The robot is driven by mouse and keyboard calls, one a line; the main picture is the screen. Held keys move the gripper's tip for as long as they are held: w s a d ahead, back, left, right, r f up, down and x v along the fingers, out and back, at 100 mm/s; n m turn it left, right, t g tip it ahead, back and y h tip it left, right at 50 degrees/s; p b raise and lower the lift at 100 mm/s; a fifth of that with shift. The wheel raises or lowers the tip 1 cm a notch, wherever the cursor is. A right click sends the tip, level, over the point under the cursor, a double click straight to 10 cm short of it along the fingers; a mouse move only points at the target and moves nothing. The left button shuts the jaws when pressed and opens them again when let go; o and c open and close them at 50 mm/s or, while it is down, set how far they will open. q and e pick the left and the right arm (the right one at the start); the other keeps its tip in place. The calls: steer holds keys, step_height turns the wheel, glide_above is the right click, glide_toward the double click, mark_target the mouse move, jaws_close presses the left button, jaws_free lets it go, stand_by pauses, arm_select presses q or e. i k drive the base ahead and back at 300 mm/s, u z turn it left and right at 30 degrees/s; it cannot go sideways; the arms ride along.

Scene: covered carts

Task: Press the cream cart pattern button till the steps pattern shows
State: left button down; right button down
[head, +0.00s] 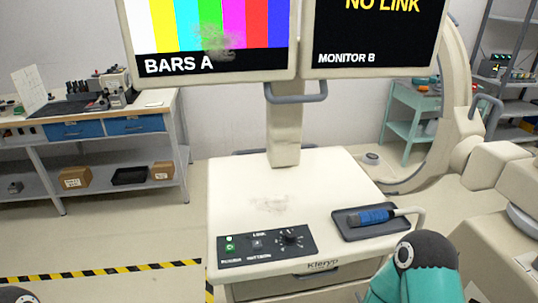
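The cream cart (285,185) stands in front of me, with a dark control panel (262,261) at the near left of its top. The panel has a green-lit button (230,243) at left, a small dark button (257,243) in the middle, whose small label seems to read pattern, and a black knob (290,237) at right. The left monitor (215,36) above shows colour bars and "BARS A", with a grey smudge over them. A teal and black part of my arm shows at the bottom right. Neither gripper's fingers are in view.
The right monitor (375,36) shows "NO LINK" and "MONITOR B". A dark tray (370,232) with a blue-handled probe (372,216) lies on the cart's right side. A workbench (165,108) stands at left, a teal cart (400,128) behind at right.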

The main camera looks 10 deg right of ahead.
mark_target(257, 244)
steer(key=u, duration=0.05)
steer(key=k, duration=1)
steer(key=z, duration=1.25)
steer(key=i, duration=0.1)
steer(key=u, duration=2.85)
steer(key=i, duration=1.35)
steer(key=z, duration=4.2)
steer(key=k, duration=0.1)
steer(key=u, duration=2.4)
